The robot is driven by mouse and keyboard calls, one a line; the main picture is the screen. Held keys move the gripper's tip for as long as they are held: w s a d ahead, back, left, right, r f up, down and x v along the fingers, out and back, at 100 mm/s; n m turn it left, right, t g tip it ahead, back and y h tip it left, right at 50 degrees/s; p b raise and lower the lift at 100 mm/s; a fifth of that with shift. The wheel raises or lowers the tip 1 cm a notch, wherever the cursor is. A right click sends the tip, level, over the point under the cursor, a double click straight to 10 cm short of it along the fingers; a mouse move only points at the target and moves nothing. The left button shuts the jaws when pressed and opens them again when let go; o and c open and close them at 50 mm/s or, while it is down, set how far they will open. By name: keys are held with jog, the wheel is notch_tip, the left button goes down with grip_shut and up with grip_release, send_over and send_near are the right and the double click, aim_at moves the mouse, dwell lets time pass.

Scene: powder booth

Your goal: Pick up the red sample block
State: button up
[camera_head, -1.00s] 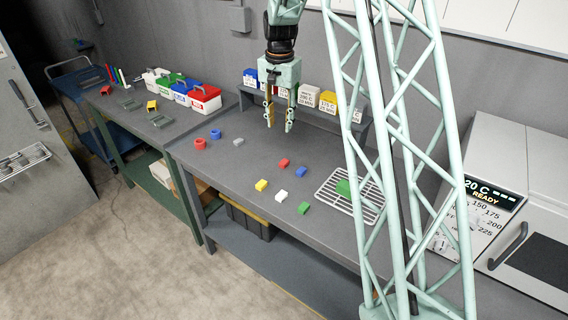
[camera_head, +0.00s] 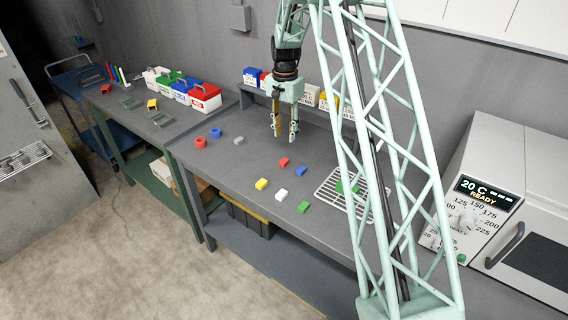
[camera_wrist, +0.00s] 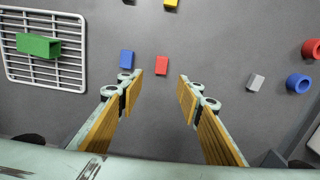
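The red sample block (camera_head: 284,162) lies on the grey workbench, and it also shows in the wrist view (camera_wrist: 162,65) beyond my fingertips, between their lines. A blue block (camera_head: 300,172) lies close beside it; in the wrist view the blue block (camera_wrist: 126,59) is just to its left, near my left finger. My gripper (camera_head: 285,137) is open and empty, pointing down above the bench behind the red block in the head view. Its two fingers with tan pads spread wide in the wrist view (camera_wrist: 160,88).
Yellow (camera_head: 261,184), white (camera_head: 281,196) and green (camera_head: 304,208) blocks lie nearer the front edge. A wire rack (camera_head: 331,190) holding a green piece is at right, partly behind my lattice column. Red (camera_head: 200,143) and blue (camera_head: 216,133) rings and a grey block (camera_head: 238,141) lie left.

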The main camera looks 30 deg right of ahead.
jog(key=shift+f, duration=0.1)
send_over(284, 160)
jog(key=shift+s+d+f, duration=0.1)
jog(key=shift+f, duration=4.1)
jog(key=shift+f, duration=0.1)
jog(key=shift+f+p, duration=0.4)
jog(key=shift+f, duration=2.1)
jog(key=shift+c, duration=0.9)
jog(key=c, duration=0.8)
